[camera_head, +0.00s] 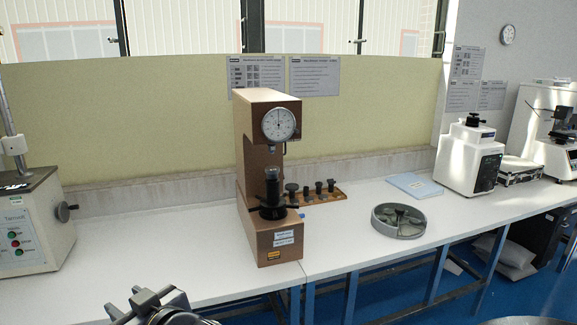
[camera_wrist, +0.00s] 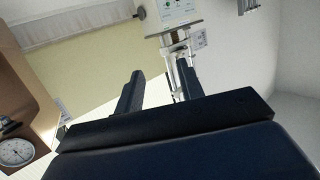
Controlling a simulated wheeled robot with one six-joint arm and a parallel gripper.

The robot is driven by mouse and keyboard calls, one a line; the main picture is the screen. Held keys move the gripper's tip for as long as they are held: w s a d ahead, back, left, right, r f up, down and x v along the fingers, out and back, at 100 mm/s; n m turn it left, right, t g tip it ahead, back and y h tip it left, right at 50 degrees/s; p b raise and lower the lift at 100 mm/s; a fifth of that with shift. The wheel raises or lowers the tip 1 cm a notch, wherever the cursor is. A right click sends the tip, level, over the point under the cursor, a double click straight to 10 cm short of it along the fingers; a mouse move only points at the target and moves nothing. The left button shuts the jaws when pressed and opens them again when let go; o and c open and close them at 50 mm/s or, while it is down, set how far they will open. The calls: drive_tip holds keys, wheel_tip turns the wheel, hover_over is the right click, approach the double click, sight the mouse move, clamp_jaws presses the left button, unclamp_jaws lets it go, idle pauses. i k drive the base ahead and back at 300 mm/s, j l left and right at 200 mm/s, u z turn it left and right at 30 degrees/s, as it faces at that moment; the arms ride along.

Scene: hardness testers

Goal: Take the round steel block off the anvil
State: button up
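The brown hardness tester (camera_head: 245,150) stands on the white bench in the head view, with a round dial on its upper front. I cannot clearly make out a separate round steel block on the anvil there. My gripper (camera_head: 145,300) is at the bottom of the head view, in front of the bench and left of the tester. In the wrist view my gripper (camera_wrist: 160,70) shows two dark fingers apart with nothing between them; the tester's dial is at the left edge.
A wooden rack (camera_head: 325,196) with several dark pieces stands right of the tester. A round grey tray (camera_head: 398,221) and a blue folder (camera_head: 414,185) lie farther right. A grey machine (camera_head: 30,225) stands at left, a white one (camera_head: 468,158) at right. Bench left of the tester is clear.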

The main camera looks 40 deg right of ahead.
sight(272, 169)
drive_tip(key=i+l+z, duration=0.15)
drive_tip(key=i+l, duration=0.25)
drive_tip(key=l, duration=0.3)
drive_tip(key=i+l+z, duration=0.2)
drive_tip(key=i+l, duration=0.2)
drive_tip(key=l, duration=0.25)
drive_tip(key=i+l+z, duration=0.15)
drive_tip(key=i+l, duration=0.3)
drive_tip(key=l, duration=0.15)
